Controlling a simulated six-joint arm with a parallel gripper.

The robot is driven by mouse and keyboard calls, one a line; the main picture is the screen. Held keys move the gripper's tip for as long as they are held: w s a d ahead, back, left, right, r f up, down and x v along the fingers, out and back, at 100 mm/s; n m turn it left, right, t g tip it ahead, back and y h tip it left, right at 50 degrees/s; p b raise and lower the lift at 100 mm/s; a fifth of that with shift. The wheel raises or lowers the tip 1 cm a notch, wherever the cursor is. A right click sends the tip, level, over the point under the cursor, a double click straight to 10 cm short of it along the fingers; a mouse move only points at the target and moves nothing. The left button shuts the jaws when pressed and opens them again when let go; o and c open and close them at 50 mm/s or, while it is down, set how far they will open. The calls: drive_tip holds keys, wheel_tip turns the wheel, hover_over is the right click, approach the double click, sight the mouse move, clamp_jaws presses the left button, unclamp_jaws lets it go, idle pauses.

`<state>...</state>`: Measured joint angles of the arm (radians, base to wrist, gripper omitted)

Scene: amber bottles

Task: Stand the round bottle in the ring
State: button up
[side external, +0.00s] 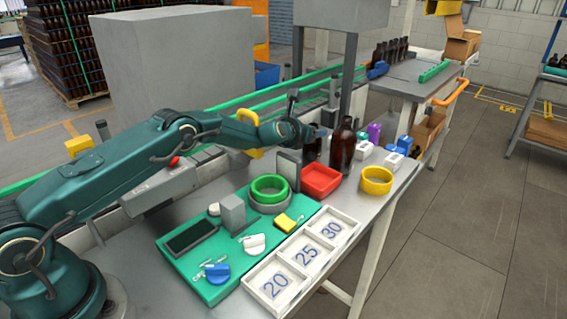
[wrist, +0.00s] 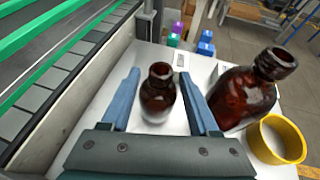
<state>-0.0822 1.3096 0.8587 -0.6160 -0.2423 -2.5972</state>
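A smaller brown bottle (wrist: 158,95) stands upright between the spread fingers of my gripper (wrist: 158,75) in the wrist view, with gaps on both sides. In the side view this bottle (side external: 312,150) is partly hidden by my gripper (side external: 318,137). A taller, wider brown bottle (side external: 342,150) stands just right of it; it also shows outside the right finger in the wrist view (wrist: 243,97). I cannot tell for sure which is the round bottle. A yellow ring (side external: 377,187) lies empty on the table in front of the taller bottle, and at right in the wrist view (wrist: 262,148).
A red tray (side external: 321,190) sits just in front of the bottles. A green ring (side external: 269,183) rests on a grey ring on the green board (side external: 200,282). A white numbered tray (side external: 272,268) lies along the front edge. White, blue and purple blocks stand behind the yellow ring.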

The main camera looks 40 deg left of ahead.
drive_tip(key=shift+f, duration=0.2)
drive_tip(key=shift+v, duration=1.45)
drive_tip(key=s+d+r+m+g+h, duration=0.1)
drive_tip(key=s+d+r+m+h, duration=0.2)
drive_tip(key=r+m, duration=0.35)
drive_tip(key=s+d+r+m, duration=0.3)
drive_tip(key=s+r+m, duration=0.3)
drive_tip(key=r, duration=0.2)
drive_tip(key=s+d+m+g, duration=0.1)
drive_tip(key=s+m+g, duration=0.1)
drive_tip(key=s+m, duration=0.6)
drive_tip(key=s+d+m+g+h, duration=0.1)
drive_tip(key=s+d+m+g, duration=0.1)
drive_tip(key=s+m, duration=0.7)
drive_tip(key=s, duration=0.4)
drive_tip(key=shift+s+d+f, duration=0.2)
drive_tip(key=shift+s+d, duration=0.1)
drive_tip(key=shift+s, duration=0.05)
drive_tip(key=shift+o, duration=0.4)
drive_tip(key=s+a+f+m+g+y, duration=0.1)
drive_tip(key=s+f+m+g, duration=0.1)
drive_tip(key=s+f+m, duration=0.3)
drive_tip(key=s+m, duration=0.4)
drive_tip(key=s, duration=0.2)
drive_tip(key=shift+s+a, duration=0.25)
